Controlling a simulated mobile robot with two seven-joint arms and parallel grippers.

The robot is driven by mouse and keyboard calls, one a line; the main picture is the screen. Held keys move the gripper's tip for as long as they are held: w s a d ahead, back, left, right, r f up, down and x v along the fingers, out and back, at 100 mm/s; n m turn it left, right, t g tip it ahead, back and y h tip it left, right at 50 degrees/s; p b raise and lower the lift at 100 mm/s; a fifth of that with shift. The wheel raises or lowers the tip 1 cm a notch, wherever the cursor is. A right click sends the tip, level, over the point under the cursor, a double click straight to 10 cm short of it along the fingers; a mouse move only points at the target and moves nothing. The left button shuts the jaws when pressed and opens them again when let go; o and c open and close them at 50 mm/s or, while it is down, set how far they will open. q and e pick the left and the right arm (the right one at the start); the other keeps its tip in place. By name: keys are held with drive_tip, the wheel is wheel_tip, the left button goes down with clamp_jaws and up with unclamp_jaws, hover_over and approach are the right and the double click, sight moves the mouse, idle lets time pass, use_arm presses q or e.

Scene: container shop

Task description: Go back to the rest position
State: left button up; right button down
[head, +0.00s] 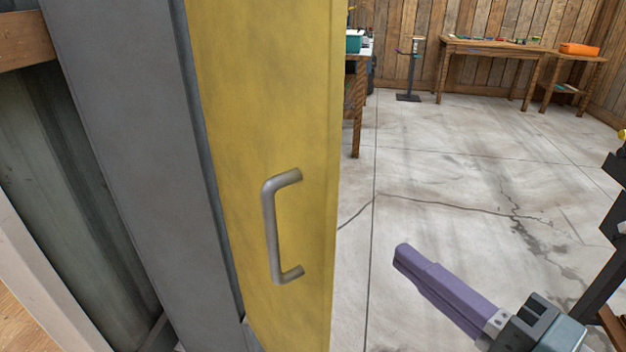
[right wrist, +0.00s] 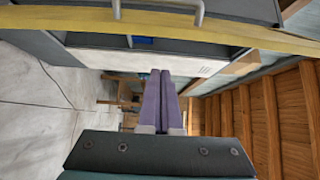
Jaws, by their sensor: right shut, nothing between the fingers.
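My right gripper (head: 402,252) has purple fingers and shows at the lower right of the head view. It points up and to the left, to the right of the yellow door (head: 270,90) and clear of its grey handle (head: 269,225). In the right wrist view its fingers (right wrist: 160,75) lie side by side, shut, with nothing between them. The yellow door edge (right wrist: 60,17) and handle (right wrist: 158,6) cross the top of that view. My left gripper is not in view.
A grey cabinet panel (head: 115,130) stands left of the door. Wooden tables (head: 490,50) and a dark stand (head: 408,97) are at the back wall. A dark rack (head: 605,250) is at the right edge. The concrete floor (head: 440,150) between is open.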

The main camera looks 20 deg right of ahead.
drive_tip(key=s+a+r+n+g+p, duration=0.2)
drive_tip(key=s+a+n+g+p, duration=0.2)
drive_tip(key=a+n+g+p, duration=0.45)
drive_tip(key=s+d+r+n+g+h+p, duration=0.2)
drive_tip(key=s+d+r+n+g+h, duration=0.25)
drive_tip(key=s+d+n, duration=0.4)
wheel_tip(320, 180, up, 38)
drive_tip(key=g+p, duration=0.1)
drive_tip(key=p, duration=3.7)
drive_tip(key=shift+s+a+y, duration=0.15)
drive_tip(key=shift+s+y, duration=0.05)
drive_tip(key=shift+y, duration=0.15)
drive_tip(key=shift+f, duration=0.15)
